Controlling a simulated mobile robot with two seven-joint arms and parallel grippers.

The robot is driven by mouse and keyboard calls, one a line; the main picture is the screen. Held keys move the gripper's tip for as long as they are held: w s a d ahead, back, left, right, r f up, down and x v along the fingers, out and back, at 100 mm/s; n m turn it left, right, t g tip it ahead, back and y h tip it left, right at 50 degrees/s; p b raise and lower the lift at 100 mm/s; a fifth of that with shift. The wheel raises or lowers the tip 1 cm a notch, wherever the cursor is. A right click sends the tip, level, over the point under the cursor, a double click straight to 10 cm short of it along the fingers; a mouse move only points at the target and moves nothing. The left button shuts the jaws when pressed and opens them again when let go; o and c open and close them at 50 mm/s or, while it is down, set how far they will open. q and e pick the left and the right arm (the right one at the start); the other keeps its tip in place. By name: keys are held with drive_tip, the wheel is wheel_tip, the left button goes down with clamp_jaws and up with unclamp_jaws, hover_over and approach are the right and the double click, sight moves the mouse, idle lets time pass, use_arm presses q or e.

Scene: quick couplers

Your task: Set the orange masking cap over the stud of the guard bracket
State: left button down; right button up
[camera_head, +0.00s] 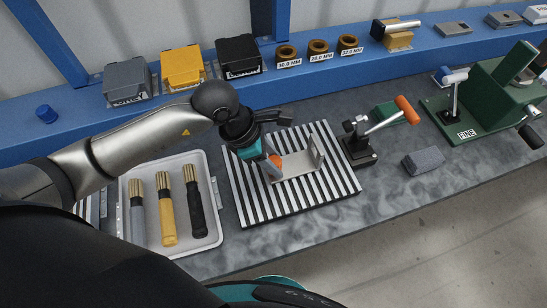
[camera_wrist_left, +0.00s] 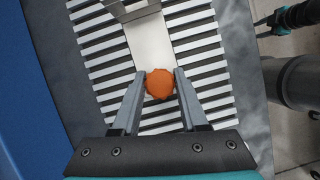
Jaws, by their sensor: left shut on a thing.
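The orange masking cap (camera_wrist_left: 160,84) is held between the two fingers of my left gripper (camera_wrist_left: 159,88). In the head view the cap (camera_head: 276,160) shows beside the finger, at the left end of the guard bracket (camera_head: 298,178). The bracket is a silver plate with upright ends, lying on the striped mat. In the left wrist view the bracket (camera_wrist_left: 150,40) runs away from the cap. The stud is not visible, and I cannot tell whether the cap touches the bracket. My right gripper (camera_wrist_left: 268,27) seems to show at the upper right of the wrist view.
The striped mat (camera_head: 250,207) lies on the grey bench. Blocks and labelled rings line the blue rail (camera_head: 80,120) behind.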

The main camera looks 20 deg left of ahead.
use_arm(q)
drive_tip(key=shift+f, duration=0.1)
unclamp_jaws()
idle(0.7)
drive_tip(key=shift+r+p, duration=2.55)
drive_tip(key=shift+r, duration=0.95)
